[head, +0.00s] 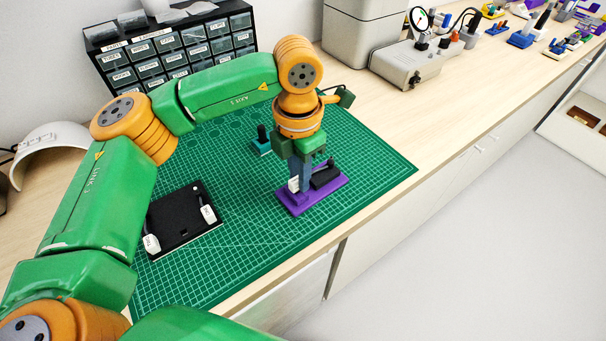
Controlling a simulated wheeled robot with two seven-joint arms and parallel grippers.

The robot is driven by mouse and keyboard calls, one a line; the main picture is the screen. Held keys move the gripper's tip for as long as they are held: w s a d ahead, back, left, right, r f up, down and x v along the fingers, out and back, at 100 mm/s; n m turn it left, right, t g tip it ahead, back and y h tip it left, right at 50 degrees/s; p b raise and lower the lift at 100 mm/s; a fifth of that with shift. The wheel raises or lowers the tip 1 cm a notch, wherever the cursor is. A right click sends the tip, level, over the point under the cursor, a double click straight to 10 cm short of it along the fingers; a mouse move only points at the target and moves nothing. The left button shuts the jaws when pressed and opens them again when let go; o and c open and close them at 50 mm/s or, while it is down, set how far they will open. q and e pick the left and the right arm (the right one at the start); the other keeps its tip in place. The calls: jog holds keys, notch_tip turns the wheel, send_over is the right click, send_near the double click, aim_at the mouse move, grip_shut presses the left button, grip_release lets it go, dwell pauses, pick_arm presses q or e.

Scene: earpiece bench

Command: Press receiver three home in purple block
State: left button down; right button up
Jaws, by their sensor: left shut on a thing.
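The purple block (335,187) lies on the green cutting mat, with a black part (325,176) on its right half. My left gripper (299,187) points down over the block's left half and is shut on a small white piece, which looks like a receiver (293,184). The fingers hide part of it, so I cannot tell how deep it sits in the block. Two other white receivers with labels lie on the black tray (178,222), one at its lower left (151,243) and one at its right (208,214). Their numbers are too small to read. My right gripper is out of view.
A small teal block with a black post (262,141) stands behind the purple block. A labelled drawer cabinet (170,55) and a grey instrument (415,62) stand at the back. The mat (270,235) is clear between tray and purple block. The bench's front edge is close by.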

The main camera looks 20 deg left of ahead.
pick_arm(q)
jog(key=shift+f+b, duration=0.35)
jog(key=shift+f, duration=0.1)
dwell(0.3)
jog(key=c, duration=0.7)
grip_release()
